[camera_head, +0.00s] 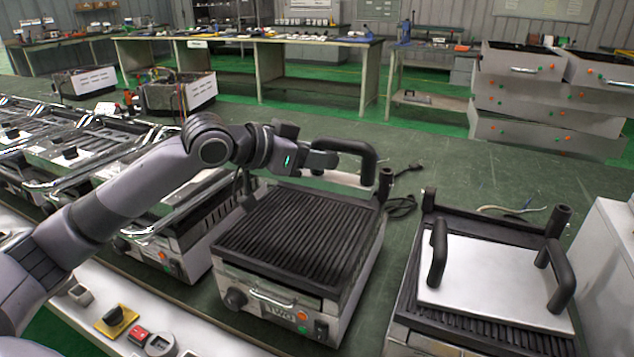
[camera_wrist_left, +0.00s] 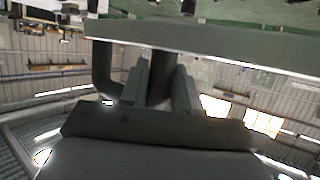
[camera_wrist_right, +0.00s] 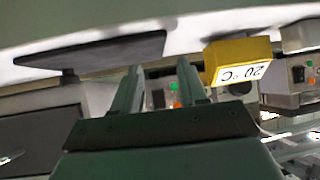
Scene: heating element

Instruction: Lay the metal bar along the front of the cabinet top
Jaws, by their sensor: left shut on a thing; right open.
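My left gripper (camera_head: 318,159) reaches in from the left behind the middle grill and is shut on a black handle (camera_head: 362,150). In the left wrist view this handle stands between the fingers (camera_wrist_left: 160,78), fixed to a long flat grey-green piece (camera_wrist_left: 230,45). A strip of pale metal plate (camera_head: 345,180) shows below the handle in the head view. I cannot tell whether this held piece is the metal bar. My right gripper (camera_wrist_right: 157,72) shows only in its wrist view, open and empty, near a yellow block (camera_wrist_right: 238,62) marked 20 °C. I cannot tell which unit is the cabinet.
The middle grill (camera_head: 300,240) has a bare ribbed top. The right grill (camera_head: 455,337) carries a pale plate (camera_head: 490,275) with two black handles. A white box (camera_head: 608,250) stands at far right. Stacked drawers (camera_head: 540,95) stand behind. Several grills line the left side.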

